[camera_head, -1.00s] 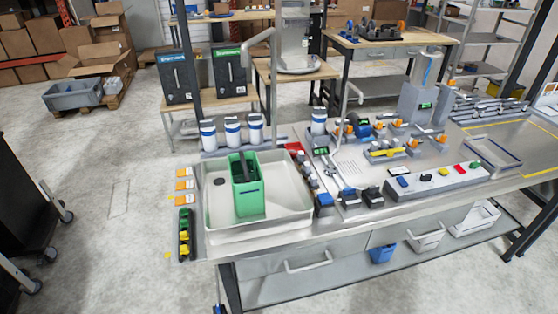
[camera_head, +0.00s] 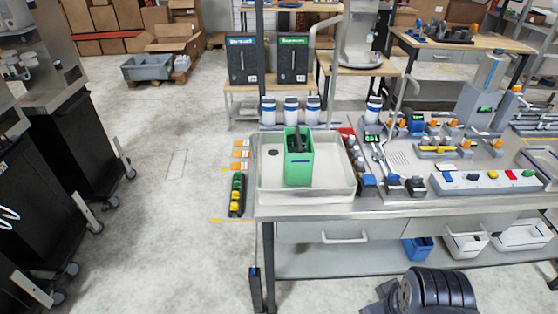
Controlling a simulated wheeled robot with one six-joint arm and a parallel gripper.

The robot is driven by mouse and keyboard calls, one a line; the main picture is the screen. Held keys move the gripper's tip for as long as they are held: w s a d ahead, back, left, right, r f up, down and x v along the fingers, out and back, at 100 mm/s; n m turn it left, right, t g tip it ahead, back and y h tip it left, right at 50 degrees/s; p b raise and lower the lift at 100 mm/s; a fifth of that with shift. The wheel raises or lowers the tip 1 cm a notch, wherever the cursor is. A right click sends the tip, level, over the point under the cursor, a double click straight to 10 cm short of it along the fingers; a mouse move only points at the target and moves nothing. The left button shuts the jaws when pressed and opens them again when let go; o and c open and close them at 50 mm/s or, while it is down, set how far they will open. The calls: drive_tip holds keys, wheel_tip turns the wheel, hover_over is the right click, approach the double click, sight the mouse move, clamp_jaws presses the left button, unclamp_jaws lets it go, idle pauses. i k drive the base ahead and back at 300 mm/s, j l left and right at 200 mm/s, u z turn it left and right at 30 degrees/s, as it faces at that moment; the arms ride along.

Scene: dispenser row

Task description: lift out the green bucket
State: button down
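The green bucket (camera_head: 299,166) is a tall, box-shaped container standing upright in a shallow light-grey basin (camera_head: 265,198) at the left end of the metal workbench. Its top is open, and a dark upright shape (camera_head: 300,138) shows at its opening. I cannot tell whether that is a handle or something inside. My gripper's fingers are not in view. A dark ribbed part at the bottom right, likely of my arm, is well in front of the bench and apart from the bucket.
White canisters with blue bands (camera_head: 291,110) stand behind the basin. A control box with coloured buttons (camera_head: 482,182) and small fittings crowd the bench to the right. A blue bin (camera_head: 417,248) sits on the lower shelf. Floor left of the bench is clear up to dark wheeled cabinets (camera_head: 75,150).

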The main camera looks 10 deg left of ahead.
sight(299, 149)
drive_tip(key=u, duration=0.45)
drive_tip(key=i+j+z, duration=0.3)
drive_tip(key=i+j, duration=0.15)
drive_tip(key=i+j+z, duration=0.25)
drive_tip(key=i+j, duration=0.3)
